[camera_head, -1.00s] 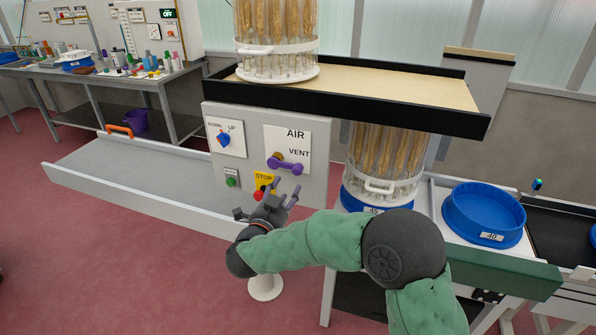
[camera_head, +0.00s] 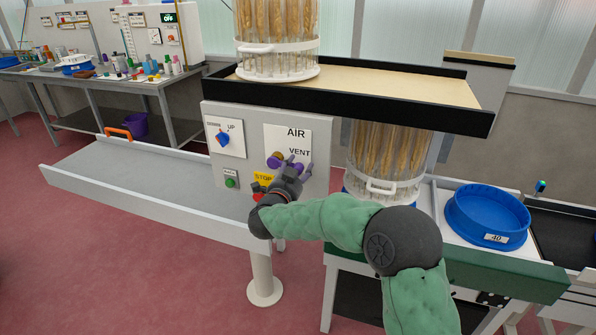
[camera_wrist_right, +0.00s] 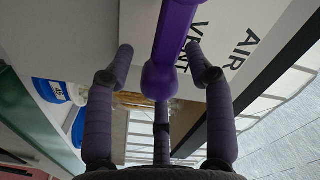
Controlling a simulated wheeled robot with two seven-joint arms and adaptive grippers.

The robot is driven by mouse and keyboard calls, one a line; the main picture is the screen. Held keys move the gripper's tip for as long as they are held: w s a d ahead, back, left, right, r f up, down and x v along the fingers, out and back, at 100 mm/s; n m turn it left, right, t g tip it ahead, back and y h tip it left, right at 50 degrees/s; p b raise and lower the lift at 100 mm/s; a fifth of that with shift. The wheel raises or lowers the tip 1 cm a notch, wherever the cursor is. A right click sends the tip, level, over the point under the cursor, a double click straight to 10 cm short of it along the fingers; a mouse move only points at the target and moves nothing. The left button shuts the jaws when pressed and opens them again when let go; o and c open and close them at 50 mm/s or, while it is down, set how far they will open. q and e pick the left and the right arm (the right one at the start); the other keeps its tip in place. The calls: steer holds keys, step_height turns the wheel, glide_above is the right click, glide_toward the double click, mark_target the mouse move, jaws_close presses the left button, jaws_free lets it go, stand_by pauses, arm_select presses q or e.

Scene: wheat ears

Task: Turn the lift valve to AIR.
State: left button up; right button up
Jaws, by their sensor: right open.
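The lift valve has a purple bar handle (camera_head: 273,162) with round ends on a brass-coloured hub, on the white plate marked AIR above and VENT to the right. The handle lies roughly level, its right end by VENT. My right gripper (camera_head: 297,166) is at that right end and partly hides it. In the right wrist view, the handle (camera_wrist_right: 176,30) reaches in from the top, and its knob end lies between the spread fingers of the open gripper (camera_wrist_right: 160,64). I cannot tell if a finger touches it. My left gripper is not in view.
A blue DOWN/UP knob (camera_head: 222,138), a green button (camera_head: 230,183) and a yellow STOP plate (camera_head: 264,178) share the grey panel. A black-edged shelf (camera_head: 400,105) overhangs it. A jar of wheat ears (camera_head: 385,165) stands right of the panel, near my arm. A blue sieve (camera_head: 487,215) is farther right.

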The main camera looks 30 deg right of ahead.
steer(key=shift+c, duration=0.3)
jaws_close()
